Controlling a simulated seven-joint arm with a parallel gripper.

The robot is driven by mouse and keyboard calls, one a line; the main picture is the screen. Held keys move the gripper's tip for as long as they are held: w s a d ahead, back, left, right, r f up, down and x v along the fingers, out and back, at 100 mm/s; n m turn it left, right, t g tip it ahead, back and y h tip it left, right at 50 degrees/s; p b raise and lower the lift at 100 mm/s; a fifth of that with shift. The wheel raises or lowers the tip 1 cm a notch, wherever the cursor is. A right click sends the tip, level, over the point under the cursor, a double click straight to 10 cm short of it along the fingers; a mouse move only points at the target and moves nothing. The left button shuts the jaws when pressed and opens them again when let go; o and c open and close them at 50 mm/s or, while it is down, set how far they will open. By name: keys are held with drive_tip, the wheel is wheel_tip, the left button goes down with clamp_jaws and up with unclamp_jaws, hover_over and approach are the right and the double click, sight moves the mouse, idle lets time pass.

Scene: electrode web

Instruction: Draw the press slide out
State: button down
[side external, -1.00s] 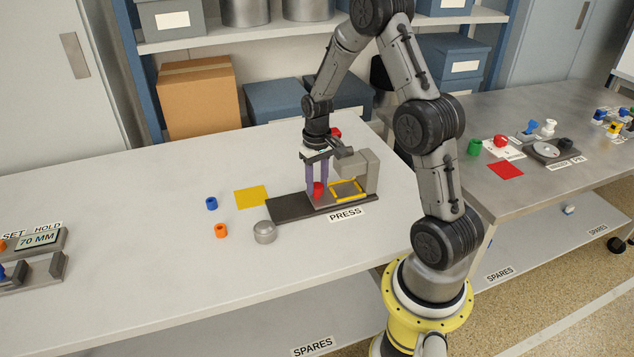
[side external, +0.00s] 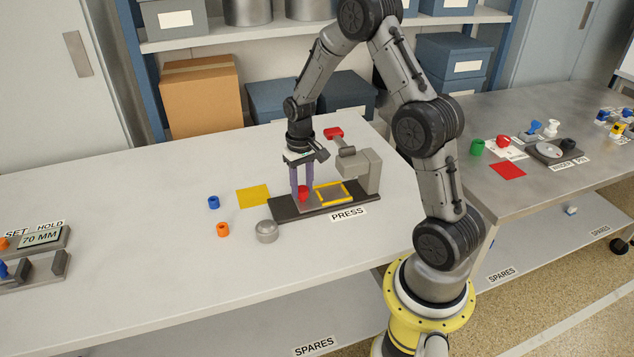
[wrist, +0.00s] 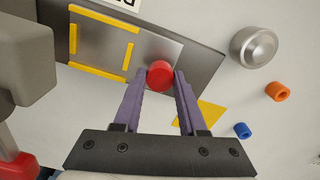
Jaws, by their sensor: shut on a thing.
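The press (side external: 358,172) stands on the table with a dark base rail (side external: 284,210). Its slide is a grey plate (side external: 329,194) with yellow edging, now left of the press head and in the open. A red knob (side external: 303,193) stands at the slide's left end. My gripper (side external: 302,190) points down with its purple fingers shut on the red knob. In the wrist view the knob (wrist: 160,74) sits between the two fingertips, and the yellow-edged plate (wrist: 115,55) extends to the left of it.
A red-ended press lever (side external: 334,133) rises behind the press. A yellow square (side external: 253,196), a blue ring (side external: 213,202), an orange ring (side external: 223,230) and a metal dome (side external: 266,231) lie left of the base.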

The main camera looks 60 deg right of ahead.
drive_tip(key=w+a, duration=0.4)
drive_tip(key=shift+w+r, duration=0.15)
drive_tip(key=shift+a, duration=0.1)
drive_tip(key=shift+c, duration=2.3)
unclamp_jaws()
wheel_tip(320, 180, up, 14)
wheel_tip(320, 180, up, 8)
